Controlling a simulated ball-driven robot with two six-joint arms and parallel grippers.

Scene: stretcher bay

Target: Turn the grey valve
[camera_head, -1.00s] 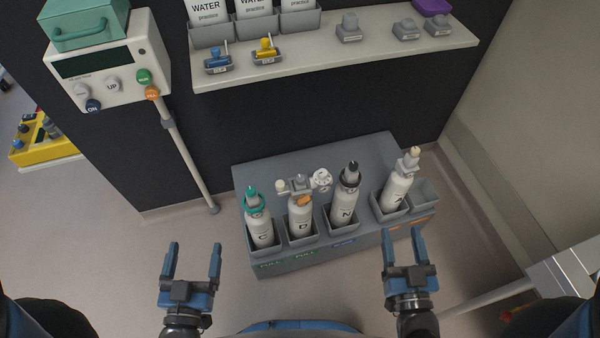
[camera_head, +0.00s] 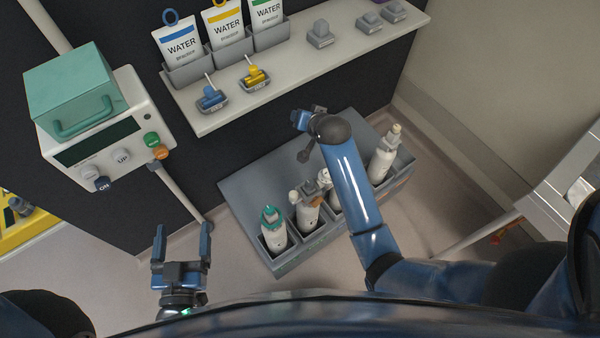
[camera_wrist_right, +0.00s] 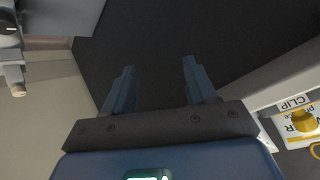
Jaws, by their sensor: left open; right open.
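Several white bottles stand in a grey rack (camera_head: 240,187) in the head view. A grey fitting (camera_head: 311,187) sits on the second bottle from the left (camera_head: 307,215), beside an orange tag; I cannot tell for sure whether it is the grey valve. The rightmost bottle (camera_head: 381,165) has a beige-tipped top. My right gripper (camera_wrist_right: 155,85) is open and empty against dark wall in the wrist view. In the head view its arm reaches over the rack and hides part of the third bottle. My left gripper (camera_head: 182,238) is open and empty, left of the rack.
A shelf (camera_head: 290,90) with water pouches (camera_head: 181,45), blue (camera_head: 211,97) and yellow (camera_head: 255,76) clips and grey blocks is above the rack. A control box (camera_head: 110,140) on a pole stands at left. A metal trolley (camera_head: 560,185) is at right.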

